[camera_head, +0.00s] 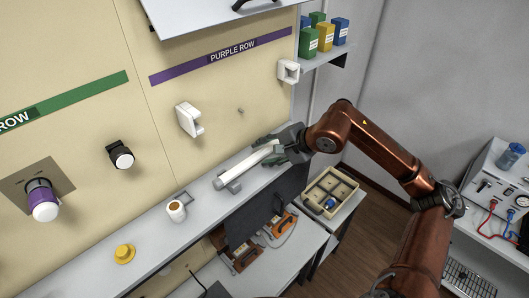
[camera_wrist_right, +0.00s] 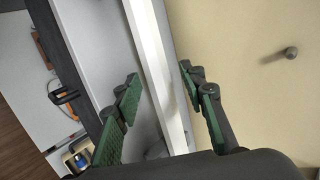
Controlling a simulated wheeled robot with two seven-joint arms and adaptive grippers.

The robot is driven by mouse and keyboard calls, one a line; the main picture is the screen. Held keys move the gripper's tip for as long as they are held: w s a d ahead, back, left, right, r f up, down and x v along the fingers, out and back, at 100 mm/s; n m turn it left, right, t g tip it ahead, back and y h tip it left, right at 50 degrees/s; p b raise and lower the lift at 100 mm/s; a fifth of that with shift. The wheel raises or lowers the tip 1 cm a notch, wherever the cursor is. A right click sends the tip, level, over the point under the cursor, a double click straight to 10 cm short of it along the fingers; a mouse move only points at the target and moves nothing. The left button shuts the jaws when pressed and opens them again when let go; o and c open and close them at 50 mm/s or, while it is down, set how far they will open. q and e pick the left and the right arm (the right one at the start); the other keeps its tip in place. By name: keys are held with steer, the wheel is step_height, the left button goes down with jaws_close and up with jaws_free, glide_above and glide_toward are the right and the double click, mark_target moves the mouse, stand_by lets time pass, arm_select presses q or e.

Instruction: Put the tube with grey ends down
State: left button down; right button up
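The white tube (camera_head: 250,164) lies lengthwise at the far right part of the grey wall shelf (camera_head: 150,235). Its near end has a grey cap (camera_head: 227,183); its other end is hidden by my right gripper. My right gripper (camera_head: 277,149) reaches over that end from the right. In the right wrist view, the green-padded fingers (camera_wrist_right: 160,100) are spread, with the white tube (camera_wrist_right: 162,70) running between them and gaps visible on both sides. The fingers do not appear to grip it. My left gripper is not in view.
The wall above has white brackets (camera_head: 188,119) (camera_head: 288,71) under the purple row label (camera_head: 220,58). A small cup (camera_head: 176,211) and a yellow knob-like piece (camera_head: 124,253) stand on the shelf. A partitioned box (camera_head: 332,194) and orange-handled tools (camera_head: 280,226) lie lower down.

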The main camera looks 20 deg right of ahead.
steer(key=b+v, duration=0.3)
steer(key=v, duration=0.9)
steer(key=shift+b, duration=0.3)
steer(key=shift+a, duration=0.1)
stand_by(0.6)
